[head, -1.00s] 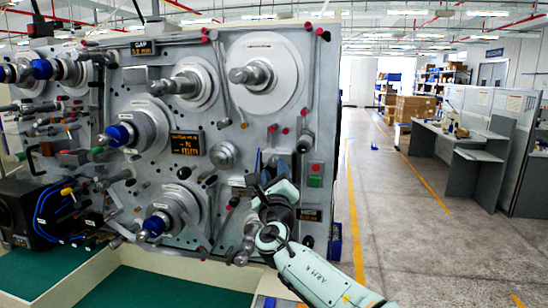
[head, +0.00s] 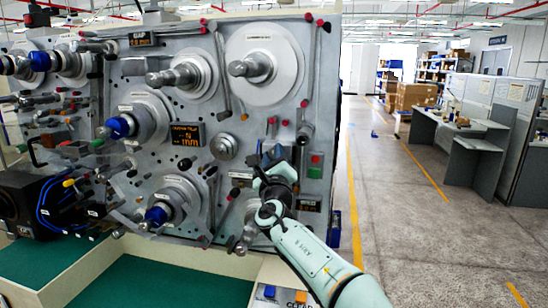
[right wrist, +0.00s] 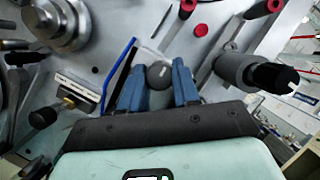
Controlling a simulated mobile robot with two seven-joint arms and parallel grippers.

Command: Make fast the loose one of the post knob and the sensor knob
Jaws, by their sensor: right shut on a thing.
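My right gripper (head: 268,160) is up against the lower right of the grey machine panel. In the right wrist view its blue fingers (right wrist: 160,86) are shut on a small round dark grey knob (right wrist: 160,75), one finger on each side. In the head view the gripper hides this knob. I cannot tell whether it is the post knob or the sensor knob, nor whether it is loose. A grey cylinder with a black end (right wrist: 272,76) sticks out to the right of the gripper. My left gripper is not in view.
The machine panel (head: 240,120) carries several spindles and discs, such as the large upper right disc (head: 285,55). Red-tipped levers (right wrist: 188,8) stand close above the gripper. A green button (head: 315,172) is to its right. The aisle floor (head: 400,230) on the right is clear.

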